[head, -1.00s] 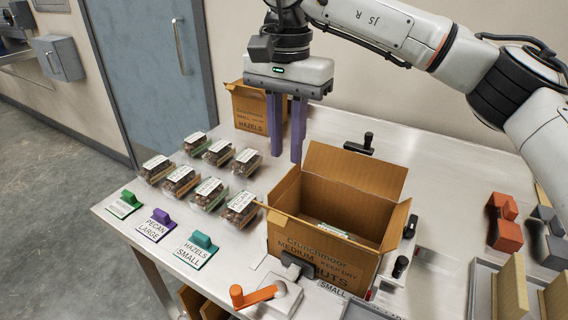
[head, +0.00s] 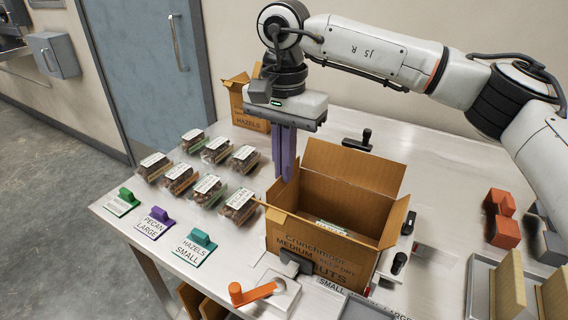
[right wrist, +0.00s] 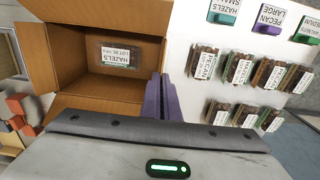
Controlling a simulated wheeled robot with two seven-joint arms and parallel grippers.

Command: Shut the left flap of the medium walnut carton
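The medium walnut carton (head: 322,250) stands open on the steel table, with a labelled clamshell tray (right wrist: 118,56) inside. Its back flap (head: 355,166) stands up and its right flap (head: 396,222) leans outward. The left flap shows only narrowly along the left rim, and its exact angle is hard to tell. My right gripper (head: 285,178) points down at the carton's left side, its purple fingers together with nothing seen between them. In the right wrist view the fingers (right wrist: 160,95) are beside the carton's edge; contact cannot be told. My left gripper is out of view.
Several filled clamshell trays (head: 208,188) stand left of the carton, with green, purple and teal label stands (head: 196,248) in front. A smaller hazel carton (head: 246,122) is behind. An orange-handled clamp (head: 268,295) sits at the front. Orange blocks (head: 502,220) lie right.

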